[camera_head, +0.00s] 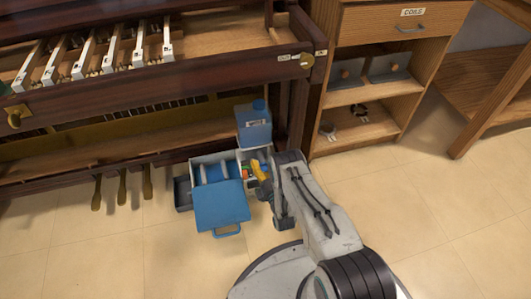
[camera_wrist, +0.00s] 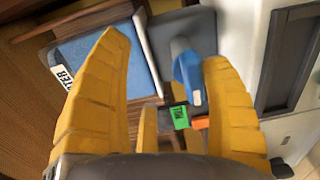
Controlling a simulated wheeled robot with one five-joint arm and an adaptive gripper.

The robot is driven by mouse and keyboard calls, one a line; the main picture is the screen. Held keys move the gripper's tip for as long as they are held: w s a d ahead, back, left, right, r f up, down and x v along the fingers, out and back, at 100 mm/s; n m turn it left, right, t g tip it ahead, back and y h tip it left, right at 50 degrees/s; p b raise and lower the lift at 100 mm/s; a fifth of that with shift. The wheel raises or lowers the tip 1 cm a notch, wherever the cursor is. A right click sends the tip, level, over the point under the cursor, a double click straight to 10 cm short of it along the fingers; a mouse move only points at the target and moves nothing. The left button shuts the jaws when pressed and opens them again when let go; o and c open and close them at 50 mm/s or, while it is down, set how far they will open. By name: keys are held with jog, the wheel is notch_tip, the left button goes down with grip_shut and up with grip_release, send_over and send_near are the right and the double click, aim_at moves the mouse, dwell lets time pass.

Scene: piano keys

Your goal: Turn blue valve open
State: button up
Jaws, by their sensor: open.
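A blue lever-like part (camera_wrist: 188,72), which looks like the blue valve, sits on a grey plate (camera_wrist: 205,28) in the wrist view. It lies between my yellow fingers, nearer the right one; I cannot tell whether they touch. My gripper (camera_wrist: 165,50) is open with nothing held. In the head view my gripper (camera_head: 262,178) is at the right side of the blue and white unit below the piano. The valve cannot be made out there. A green label (camera_wrist: 180,117) and an orange part (camera_wrist: 201,122) show below the blue part.
A blue container (camera_head: 254,127) with a label stands behind the gripper; it is at left in the wrist view (camera_wrist: 98,62). A blue lid (camera_head: 220,205) hangs at the unit's front. The piano (camera_head: 150,85) and wooden cabinet (camera_head: 367,138) stand behind. Floor at right is clear.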

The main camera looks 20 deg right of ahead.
aim_at(265, 166)
jog(key=o, duration=0.4)
jog(key=r, duration=0.7)
jog(key=shift+w+r, duration=0.3)
jog(key=shift+r, duration=0.2)
jog(key=c, duration=0.4)
jog(key=shift+s+f, duration=0.1)
jog(key=shift+f, duration=0.05)
